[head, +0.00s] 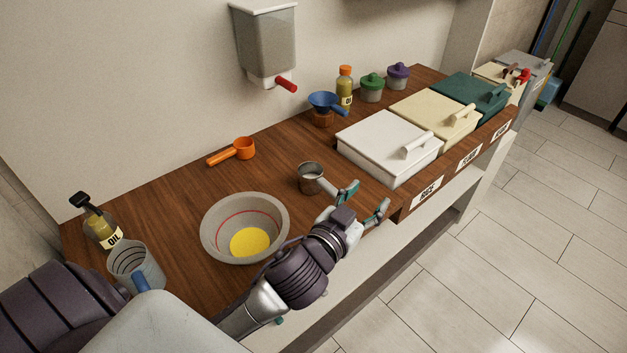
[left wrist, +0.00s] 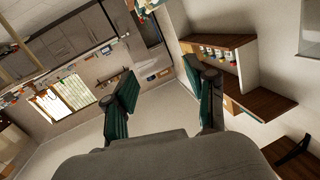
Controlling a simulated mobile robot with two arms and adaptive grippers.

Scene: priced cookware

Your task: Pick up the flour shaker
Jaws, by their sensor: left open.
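A small grey metal cup with a side handle (head: 311,178), which looks like the flour shaker, stands upright on the wooden counter (head: 180,185), right of the mixing bowl. No label on it is readable. My left gripper (head: 364,202) is open and empty, just right of the cup and near the counter's front edge. Its left finger is close to the cup, and I cannot tell if they touch. In the left wrist view the two green-padded fingers (left wrist: 165,92) are spread with nothing between them, and the cup does not show there.
A grey bowl (head: 216,230) with yellow content stands left of the cup. White (head: 375,140), cream (head: 425,110) and green (head: 465,93) lidded bins line the right. An orange scoop (head: 236,149), blue funnel (head: 326,101), oil bottle (head: 103,231) and clear jug (head: 140,262) also stand there.

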